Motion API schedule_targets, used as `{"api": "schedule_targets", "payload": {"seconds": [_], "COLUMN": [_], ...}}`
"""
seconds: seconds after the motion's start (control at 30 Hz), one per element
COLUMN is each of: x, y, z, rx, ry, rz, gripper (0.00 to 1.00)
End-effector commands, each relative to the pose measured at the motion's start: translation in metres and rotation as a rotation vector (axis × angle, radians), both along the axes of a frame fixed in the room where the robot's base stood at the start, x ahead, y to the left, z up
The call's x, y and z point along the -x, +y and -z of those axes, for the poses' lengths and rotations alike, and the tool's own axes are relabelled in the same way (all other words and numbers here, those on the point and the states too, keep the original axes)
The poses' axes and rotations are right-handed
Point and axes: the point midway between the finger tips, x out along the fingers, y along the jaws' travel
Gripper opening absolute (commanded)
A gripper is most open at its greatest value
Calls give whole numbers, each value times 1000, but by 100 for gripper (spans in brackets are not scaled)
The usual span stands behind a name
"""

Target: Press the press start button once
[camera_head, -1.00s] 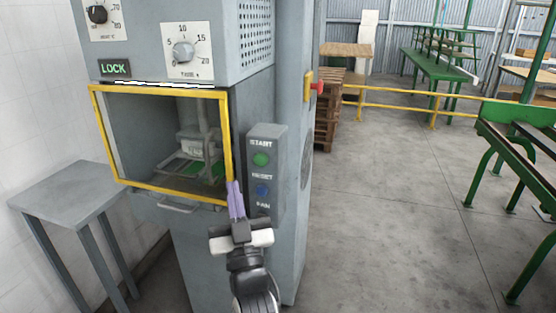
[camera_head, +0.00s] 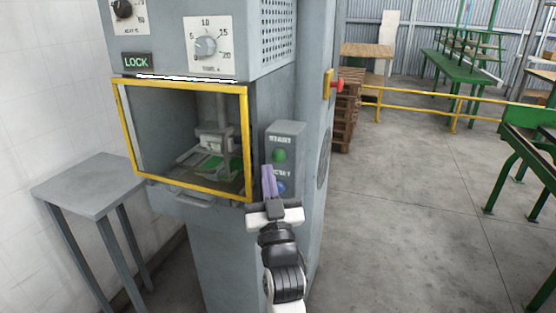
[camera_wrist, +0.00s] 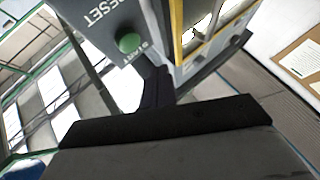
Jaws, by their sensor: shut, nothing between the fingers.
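The green start button (camera_head: 279,155) is on the grey control box (camera_head: 287,133) at the right of the press's yellow-framed window. It also shows in the wrist view (camera_wrist: 129,43), beside the lettering. A blue button (camera_head: 280,187) sits below it, partly covered by my fingers. My gripper (camera_head: 268,170) is shut and empty, its purple fingers pointing up. In the head view the fingertips appear just below and left of the green button.
The press window (camera_head: 185,135) has a yellow frame, with a "LOCK" sign (camera_head: 137,62) above it. A red knob (camera_head: 338,85) is on the press's right side. A small grey table (camera_head: 90,185) stands at left.

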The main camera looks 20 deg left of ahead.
Motion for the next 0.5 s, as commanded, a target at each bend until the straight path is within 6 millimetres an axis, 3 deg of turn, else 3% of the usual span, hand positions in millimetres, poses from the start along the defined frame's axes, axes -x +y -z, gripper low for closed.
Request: {"api": "schedule_targets", "payload": {"seconds": [0.2, 0.5], "x": [-24, -33], "y": [-1, -1], "z": [1, 0], "rx": [0, -1], "ry": [-1, 0], "rz": [1, -1], "gripper": [0, 0]}}
